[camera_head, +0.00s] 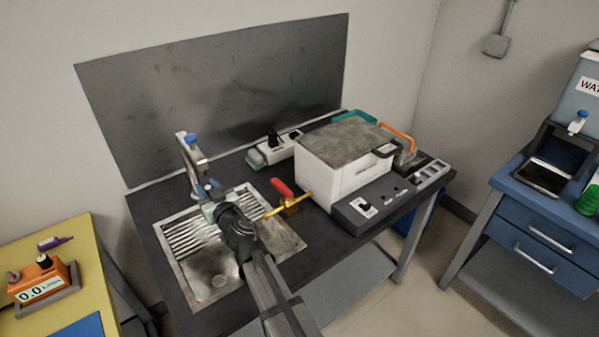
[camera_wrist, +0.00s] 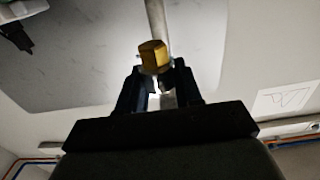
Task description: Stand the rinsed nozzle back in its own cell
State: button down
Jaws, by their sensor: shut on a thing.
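My gripper (camera_head: 212,198) is over the sink, close to the tap (camera_head: 192,155). In the wrist view my gripper (camera_wrist: 158,85) is shut, with a brass hex-shaped piece (camera_wrist: 153,54), which looks like the nozzle, at its fingertips. A pale grey part shows between the fingers below it, and a grey pipe rises behind it. I cannot tell whether the pipe touches the piece. In the head view my gripper mostly hides what it holds. A cell tray (camera_head: 431,172) with small compartments is at the bench's right end; I cannot tell which cell belongs to the nozzle.
The steel sink (camera_head: 175,262) has a ribbed drainer. A brass valve with a red handle (camera_head: 282,188) stands right of my gripper, beside a white lidded box (camera_head: 335,180). A yellow table (camera_head: 85,260) is left and a blue cabinet (camera_head: 535,225) right.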

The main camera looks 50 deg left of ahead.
jog(key=shift+w+d+r, duration=0.2)
jog(key=shift+w+d, duration=0.1)
jog(key=shift+w, duration=0.15)
jog(key=w+d+r+n+g+h, duration=0.2)
jog(key=w+d+n+g, duration=0.3)
jog(key=w+d, duration=0.9)
jog(key=w+d+r+n+g+h, duration=0.1)
jog(key=w+d+n+g+h, duration=0.15)
jog(key=w+d+g, duration=0.75)
jog(key=w+f+m+t+y, duration=0.1)
jog(key=w+t, duration=0.2)
jog(key=w, duration=1.2)
jog(key=w+d+f+m+t+y, duration=0.1)
jog(key=w+t, duration=0.1)
jog(key=w, duration=1.2)
jog(key=w+f+m+t+y, duration=0.1)
jog(key=w+f+t, duration=0.15)
jog(key=w, duration=1.25)
jog(key=shift+t, duration=0.35)
jog(key=f, duration=0.8)
jog(key=shift+s, duration=0.3)
jog(key=shift+f, duration=0.2)
